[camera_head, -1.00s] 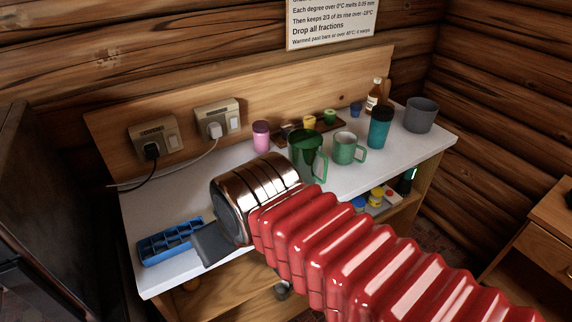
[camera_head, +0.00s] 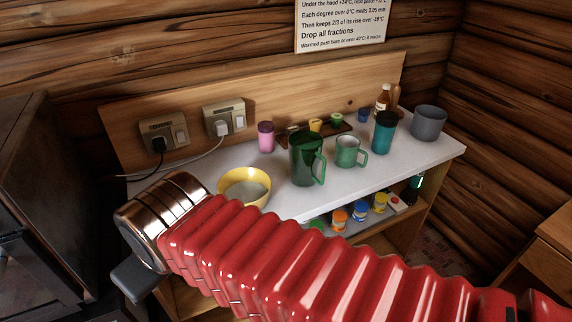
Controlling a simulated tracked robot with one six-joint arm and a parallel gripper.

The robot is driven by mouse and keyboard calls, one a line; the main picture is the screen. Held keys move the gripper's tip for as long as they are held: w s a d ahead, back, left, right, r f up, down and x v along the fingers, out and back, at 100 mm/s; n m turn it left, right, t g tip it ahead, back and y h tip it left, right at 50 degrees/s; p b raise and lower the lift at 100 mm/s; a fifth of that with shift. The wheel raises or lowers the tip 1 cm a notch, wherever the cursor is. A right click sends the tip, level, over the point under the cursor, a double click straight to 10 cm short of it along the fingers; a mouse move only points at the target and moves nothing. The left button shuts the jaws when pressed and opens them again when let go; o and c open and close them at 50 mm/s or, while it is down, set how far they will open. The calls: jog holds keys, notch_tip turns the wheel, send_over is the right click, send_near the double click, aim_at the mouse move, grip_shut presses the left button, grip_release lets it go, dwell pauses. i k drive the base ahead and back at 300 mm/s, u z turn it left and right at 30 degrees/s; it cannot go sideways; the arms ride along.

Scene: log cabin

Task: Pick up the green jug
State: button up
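The green jug (camera_head: 306,160) is a dark green, see-through jug with a handle on its right side. It stands upright on the white countertop, left of a lighter green mug (camera_head: 349,152). My red bellows arm crosses the lower part of the view, with its copper-coloured end at the left. Part of my gripper (camera_head: 135,281), a grey finger, shows below that end, in front of the counter's left part. The gripper is to the left of the jug and apart from it. Most of it is hidden behind the arm's end, so its opening cannot be seen.
A yellow bowl (camera_head: 243,186) stands left of the jug. A pink cup (camera_head: 266,137) is behind it. A teal tumbler (camera_head: 384,133), a brown bottle (camera_head: 382,101) and a grey pot (camera_head: 428,123) stand to the right. Small jars (camera_head: 359,211) sit on the shelf below. Two sockets are on the backboard.

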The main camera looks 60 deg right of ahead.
aim_at(305, 147)
jog(key=u, duration=1.3)
jog(key=k, duration=1.5)
jog(key=z, duration=0.25)
jog(key=i, duration=0.95)
jog(key=z, duration=0.1)
